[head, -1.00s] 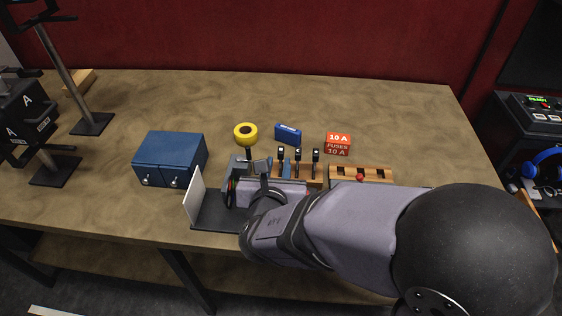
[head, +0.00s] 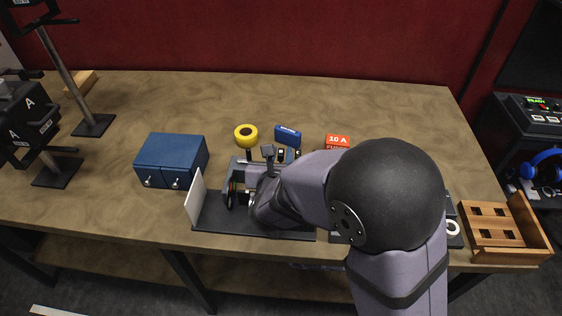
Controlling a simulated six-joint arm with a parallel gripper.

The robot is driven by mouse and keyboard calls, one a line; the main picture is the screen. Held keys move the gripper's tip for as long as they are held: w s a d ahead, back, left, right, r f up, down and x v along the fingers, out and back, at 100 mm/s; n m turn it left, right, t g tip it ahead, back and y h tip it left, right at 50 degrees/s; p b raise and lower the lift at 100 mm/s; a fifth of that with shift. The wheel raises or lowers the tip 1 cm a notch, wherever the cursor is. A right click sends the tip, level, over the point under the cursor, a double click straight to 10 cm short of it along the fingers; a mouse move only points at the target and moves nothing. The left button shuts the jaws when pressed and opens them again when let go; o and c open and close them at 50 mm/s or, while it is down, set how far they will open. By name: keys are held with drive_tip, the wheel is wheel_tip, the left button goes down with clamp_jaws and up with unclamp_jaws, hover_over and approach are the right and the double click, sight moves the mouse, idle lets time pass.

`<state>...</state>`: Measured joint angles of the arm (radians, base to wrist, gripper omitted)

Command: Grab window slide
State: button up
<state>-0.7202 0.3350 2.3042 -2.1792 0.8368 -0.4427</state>
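I cannot clearly make out a window slide; my arm covers much of the work area. A dark apparatus base (head: 215,221) with an upright white panel (head: 195,195) stands near the table's front edge. A grey and black mechanism (head: 233,192) sits on that base, right of the panel. My gripper (head: 252,193) is low at this mechanism, close beside or touching it. Its fingertips blend into the mechanism, so I cannot tell whether they are open or hold anything.
A blue box (head: 170,160) stands left of the apparatus. Yellow tape (head: 246,134), a small blue box (head: 288,134) and a red fuse box (head: 338,141) lie behind it. A slotted wooden tray (head: 492,252) sits at the right front.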

drive_tip(key=shift+p+x, duration=0.6)
drive_tip(key=shift+x, duration=1.5)
drive_tip(key=shift+r, duration=0.15)
clamp_jaws()
drive_tip(key=shift+r, duration=0.1)
